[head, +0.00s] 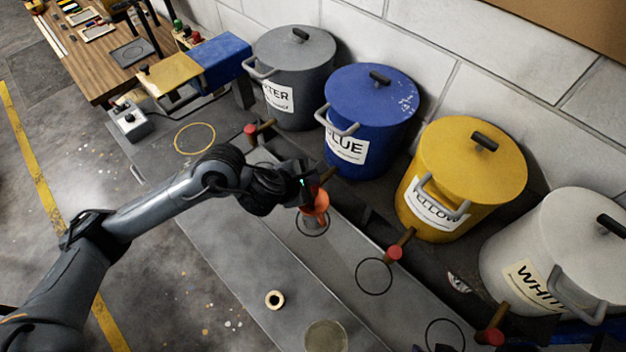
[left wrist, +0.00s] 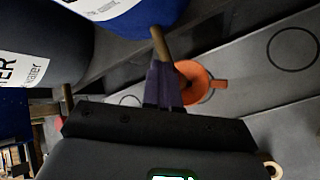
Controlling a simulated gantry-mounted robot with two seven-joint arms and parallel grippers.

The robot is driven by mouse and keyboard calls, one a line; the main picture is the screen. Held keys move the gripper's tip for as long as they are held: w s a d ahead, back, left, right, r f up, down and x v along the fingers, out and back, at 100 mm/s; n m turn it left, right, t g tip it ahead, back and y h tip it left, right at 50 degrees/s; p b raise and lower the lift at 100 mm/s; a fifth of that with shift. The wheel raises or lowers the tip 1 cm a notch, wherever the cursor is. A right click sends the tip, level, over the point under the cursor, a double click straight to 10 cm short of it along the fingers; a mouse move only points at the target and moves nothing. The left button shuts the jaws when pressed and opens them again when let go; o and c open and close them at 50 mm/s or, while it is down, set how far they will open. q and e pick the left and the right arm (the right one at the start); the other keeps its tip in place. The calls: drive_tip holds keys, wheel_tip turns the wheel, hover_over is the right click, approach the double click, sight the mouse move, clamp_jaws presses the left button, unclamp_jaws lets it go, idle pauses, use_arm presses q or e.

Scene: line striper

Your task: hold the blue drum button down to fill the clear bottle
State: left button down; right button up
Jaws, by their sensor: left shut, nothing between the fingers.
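The blue drum (head: 370,95) stands against the wall and carries a "BLUE" label; its lower edge shows in the left wrist view (left wrist: 158,14). Its brass tap (left wrist: 161,45) points toward my left gripper. My left gripper (head: 318,190) is shut and empty at the end of this tap; its fingers (left wrist: 162,88) cover the tap's end. The button there is hidden, and I cannot tell whether it is pressed. An orange funnel-like piece (head: 318,207) is just below the fingers, over a ring mark. I cannot clearly make out the clear bottle under it.
A grey water drum (head: 295,75), a yellow drum (head: 475,165) and a white drum (head: 560,240) stand alongside, with red tap buttons (head: 394,252). A small brass ring (head: 275,299) and a round translucent piece (head: 326,338) are on the bench. The front bench strip is mostly clear.

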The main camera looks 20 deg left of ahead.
use_arm(q)
drive_tip(key=shift+r, duration=0.1)
drive_tip(key=shift+r+p, duration=0.7)
drive_tip(key=shift+r, duration=0.05)
drive_tip(key=shift+r+p, duration=2.05)
drive_tip(key=shift+r, duration=0.45)
drive_tip(key=shift+s+f, duration=0.1)
drive_tip(key=shift+f, duration=0.05)
